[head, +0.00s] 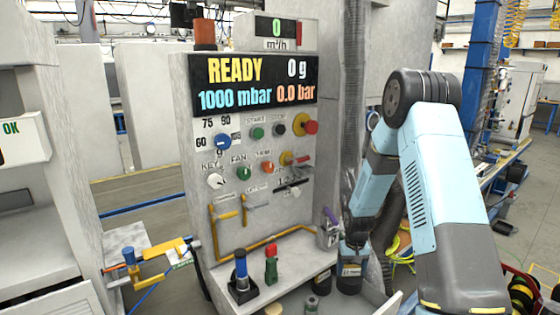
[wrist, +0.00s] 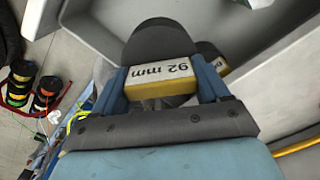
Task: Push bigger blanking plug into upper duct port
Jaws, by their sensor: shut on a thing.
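A dark, rounded blanking plug (wrist: 165,38) with a yellow-edged grip block labelled "92 mm" (wrist: 160,75) sits between the two blue fingers of my gripper (wrist: 161,80) in the wrist view. The gripper is shut on the block. In the head view my gripper (head: 352,256) points down at the right end of the machine's shelf, with the black plug (head: 349,284) below it. A second black round piece (head: 321,282) stands just left of it; I cannot tell whether it is the other plug. I cannot make out the upper duct port in either view.
A ribbed grey duct (head: 353,90) runs down beside the control panel (head: 250,150). A grey holder (head: 328,236) is close left of my gripper. A red-and-green item (head: 271,264) and a blue-handled joystick (head: 240,275) stand on the shelf. Cable reels (wrist: 22,80) lie on the floor.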

